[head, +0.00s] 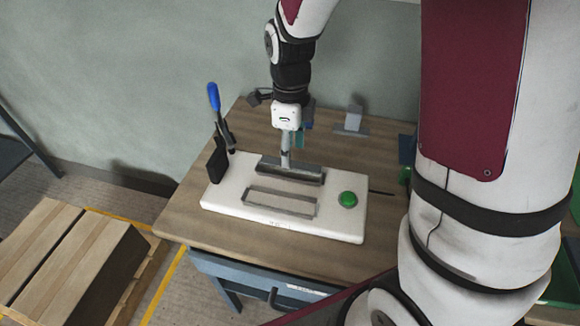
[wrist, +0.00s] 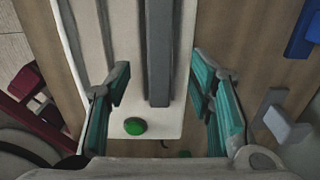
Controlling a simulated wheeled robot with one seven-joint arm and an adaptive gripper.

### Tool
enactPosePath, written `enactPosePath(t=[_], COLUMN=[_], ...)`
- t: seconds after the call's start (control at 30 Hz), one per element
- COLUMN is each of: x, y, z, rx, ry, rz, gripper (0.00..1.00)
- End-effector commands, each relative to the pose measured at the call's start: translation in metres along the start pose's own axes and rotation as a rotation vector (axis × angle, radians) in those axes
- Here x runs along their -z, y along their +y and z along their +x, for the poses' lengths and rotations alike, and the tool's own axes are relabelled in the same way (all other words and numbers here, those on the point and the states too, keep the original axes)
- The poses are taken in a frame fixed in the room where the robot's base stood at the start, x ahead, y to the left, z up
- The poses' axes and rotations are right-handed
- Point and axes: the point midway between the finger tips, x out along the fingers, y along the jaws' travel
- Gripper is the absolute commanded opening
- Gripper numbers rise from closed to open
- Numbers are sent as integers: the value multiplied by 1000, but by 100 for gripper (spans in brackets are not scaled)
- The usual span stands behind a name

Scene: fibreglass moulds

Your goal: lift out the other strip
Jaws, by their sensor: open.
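A white mould board (head: 225,197) lies on the wooden table. On its rear half is a long dark grey strip or mould bar (head: 290,172), which also shows in the wrist view (wrist: 158,60). Nearer the front edge is a rectangular grey-rimmed recess (head: 280,203); I cannot tell whether a strip lies in it. My gripper (head: 287,161) points down at the rear bar. In the wrist view my gripper (wrist: 160,78) is open, one teal-padded finger on each side of the bar, with gaps on both sides. The fingers' height over the bar is unclear.
A green button (head: 347,199) sits on the board's right end. A clamp with a blue handle (head: 214,98) stands at the left end. A grey bracket (head: 353,119) stands behind to the right. Wooden boxes (head: 70,260) are on the floor at left. The table front is clear.

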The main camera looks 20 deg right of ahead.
Motion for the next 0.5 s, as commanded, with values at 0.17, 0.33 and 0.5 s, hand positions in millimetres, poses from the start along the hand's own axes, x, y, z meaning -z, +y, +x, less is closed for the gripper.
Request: enactPosePath(t=[0.17, 0.33, 0.5], x=[1, 1, 0], y=[1, 1, 1], z=[28, 39, 40], rx=[-3, -1, 0], ry=[3, 1, 1], rz=[0, -1, -1], gripper=[48, 48, 48])
